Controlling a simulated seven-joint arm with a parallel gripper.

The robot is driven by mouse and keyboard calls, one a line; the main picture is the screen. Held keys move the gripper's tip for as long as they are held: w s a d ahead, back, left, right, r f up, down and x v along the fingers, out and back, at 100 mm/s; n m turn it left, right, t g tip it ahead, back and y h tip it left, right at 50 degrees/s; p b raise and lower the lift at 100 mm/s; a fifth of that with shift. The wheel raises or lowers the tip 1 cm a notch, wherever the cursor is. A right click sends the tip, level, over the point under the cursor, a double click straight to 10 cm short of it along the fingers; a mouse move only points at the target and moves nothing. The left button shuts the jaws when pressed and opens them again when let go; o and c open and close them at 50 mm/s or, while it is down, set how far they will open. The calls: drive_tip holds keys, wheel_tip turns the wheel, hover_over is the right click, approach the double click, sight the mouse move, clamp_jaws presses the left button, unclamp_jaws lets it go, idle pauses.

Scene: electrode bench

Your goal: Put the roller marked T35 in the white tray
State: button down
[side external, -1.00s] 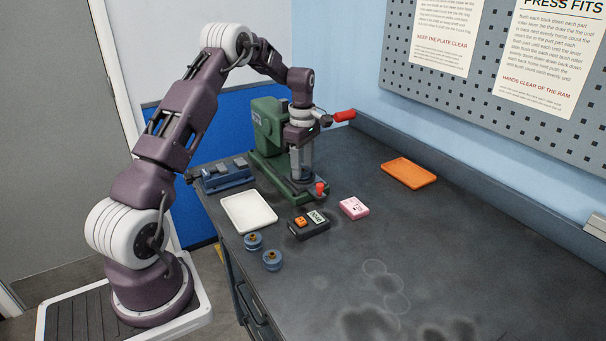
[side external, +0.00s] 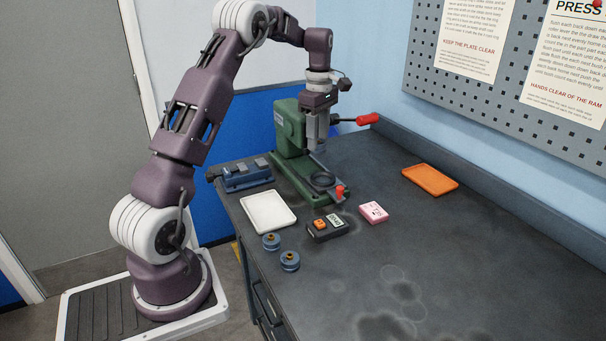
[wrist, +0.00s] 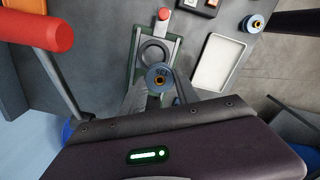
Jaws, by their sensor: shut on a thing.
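My gripper (side external: 317,143) is raised above the base of the green press. In the wrist view my gripper (wrist: 160,94) is shut on a blue roller (wrist: 151,71) with a brass-coloured centre. Any mark on this roller is too small to read. The white tray (side external: 268,212) lies empty on the bench, left of the press base in the side view. It also shows in the wrist view (wrist: 214,62), right of the held roller. Two more blue rollers, one behind (side external: 271,242) and one in front (side external: 290,262), stand near the bench edge; their marks are unreadable.
The green press (side external: 290,130) stands beside my gripper, its red-ended lever (side external: 367,119) sticking out right. A red knob (side external: 339,192) is at its base. A dark meter (side external: 327,229), pink box (side external: 374,212), orange tray (side external: 430,180) and blue fixture (side external: 246,177) lie around. The right foreground is clear.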

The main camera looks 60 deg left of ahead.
drive_tip(key=s+f, duration=0.1)
drive_tip(key=s, duration=0.6)
approach(267, 211)
wheel_tip(267, 211, down, 6)
drive_tip(key=shift+r, duration=0.15)
drive_tip(key=c, duration=0.9)
unclamp_jaws()
